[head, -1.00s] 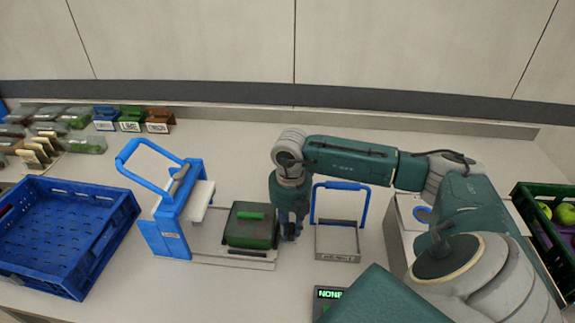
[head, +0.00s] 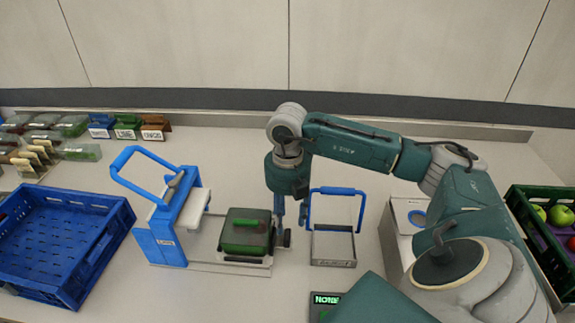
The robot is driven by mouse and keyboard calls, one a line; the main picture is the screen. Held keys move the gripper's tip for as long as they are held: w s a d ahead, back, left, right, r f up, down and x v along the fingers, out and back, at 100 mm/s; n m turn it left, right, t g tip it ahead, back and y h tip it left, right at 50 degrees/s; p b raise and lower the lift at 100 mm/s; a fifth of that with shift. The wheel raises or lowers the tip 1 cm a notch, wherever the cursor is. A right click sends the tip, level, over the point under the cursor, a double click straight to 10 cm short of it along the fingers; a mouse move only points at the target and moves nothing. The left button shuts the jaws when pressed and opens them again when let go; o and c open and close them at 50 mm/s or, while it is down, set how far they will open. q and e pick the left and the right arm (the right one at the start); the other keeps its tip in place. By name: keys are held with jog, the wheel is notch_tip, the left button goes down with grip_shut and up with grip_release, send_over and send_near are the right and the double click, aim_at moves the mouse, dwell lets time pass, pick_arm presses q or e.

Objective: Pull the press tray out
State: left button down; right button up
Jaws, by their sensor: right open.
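The blue press (head: 168,247) stands on the counter, its looped handle raised at the upper left. Its tray (head: 205,267) extends to the right from under the white press plate (head: 194,207). A green box with a dark lid (head: 246,217) sits on the tray's right part, clear of the plate. A small dark knob (head: 285,238) shows at the tray's right end. My right gripper (head: 291,216) points down just above and behind this knob, open with nothing between its fingers. My left gripper is not in view.
A metal holder with a blue handle (head: 333,249) stands close to the right of my right gripper. A blue crate (head: 112,238) is at the left, a green crate with fruit (head: 518,207) at the right. A small display (head: 325,299) reads "NONE". Labelled blocks stand at the back left.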

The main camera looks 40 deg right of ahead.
notch_tip(320, 180, up, 5)
jog(key=shift+f, duration=0.1)
dwell(0.6)
